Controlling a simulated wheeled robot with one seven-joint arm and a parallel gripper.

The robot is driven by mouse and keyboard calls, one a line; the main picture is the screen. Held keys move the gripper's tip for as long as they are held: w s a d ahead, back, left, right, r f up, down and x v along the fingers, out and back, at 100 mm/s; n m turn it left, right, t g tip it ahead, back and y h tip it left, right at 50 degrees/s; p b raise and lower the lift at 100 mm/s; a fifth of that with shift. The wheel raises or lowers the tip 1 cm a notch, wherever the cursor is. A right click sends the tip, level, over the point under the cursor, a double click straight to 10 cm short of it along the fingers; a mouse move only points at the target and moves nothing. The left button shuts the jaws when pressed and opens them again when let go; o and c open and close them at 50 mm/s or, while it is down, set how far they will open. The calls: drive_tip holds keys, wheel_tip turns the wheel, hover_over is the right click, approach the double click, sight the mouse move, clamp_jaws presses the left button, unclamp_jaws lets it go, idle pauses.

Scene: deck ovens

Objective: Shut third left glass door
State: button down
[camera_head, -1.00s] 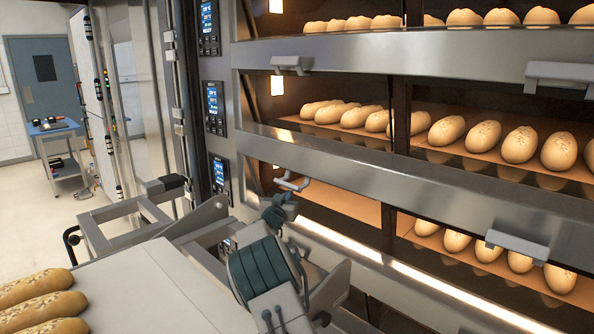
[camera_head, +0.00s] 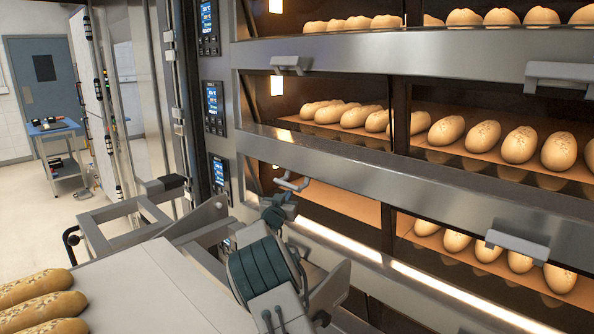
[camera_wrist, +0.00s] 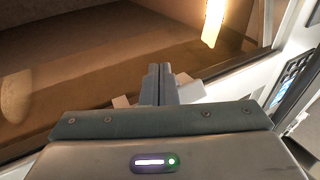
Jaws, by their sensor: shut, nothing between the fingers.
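The third left glass door is in the third oven row down in the head view, with its grey handle (camera_head: 291,183) at the upper left of the opening. The handle sits at a different angle from the others, and the door looks tilted; how far it stands open is hard to tell. My gripper (camera_head: 281,203) is just below the handle, shut and empty. In the wrist view my shut fingers (camera_wrist: 160,72) point toward the brown oven opening, with pale grey handle-like pieces (camera_wrist: 190,88) beside them. Contact cannot be told.
Right of it, the third right door has its own handle (camera_head: 517,247), with loaves behind. Rows above hold more loaves. Control panels (camera_head: 219,173) line the oven's left side. A loader (camera_head: 150,285) with seeded loaves (camera_head: 45,305) stands at lower left. Open floor lies at far left.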

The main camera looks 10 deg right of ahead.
sight(286, 184)
idle(0.3)
drive_tip(key=shift+r+p, duration=0.85)
drive_tip(key=shift+r, duration=0.45)
drive_tip(key=shift+s+a+r+p, duration=0.15)
drive_tip(key=shift+r+p, duration=0.1)
drive_tip(key=shift+r, duration=0.35)
drive_tip(key=shift+a+r+p, duration=0.1)
drive_tip(key=shift+r+p, duration=0.15)
drive_tip(key=shift+r, duration=0.6)
drive_tip(key=shift+d+f, duration=0.15)
drive_tip(key=shift+d, duration=0.35)
drive_tip(key=shift+d+f, duration=0.1)
drive_tip(key=shift+f, duration=0.15)
drive_tip(key=shift+s+a+f+b, duration=0.25)
drive_tip(key=shift+s+a+b, duration=0.25)
drive_tip(key=shift+a, duration=0.1)
drive_tip(key=shift+s+a+f+b, duration=0.25)
drive_tip(key=shift+s+a+b, duration=0.25)
drive_tip(key=shift+a, duration=0.1)
drive_tip(key=v, duration=0.1)
drive_tip(key=b+v, duration=0.1)
drive_tip(key=v, duration=0.1)
drive_tip(key=b+v, duration=0.1)
drive_tip(key=shift+s+f, duration=0.2)
drive_tip(key=shift+f, duration=0.15)
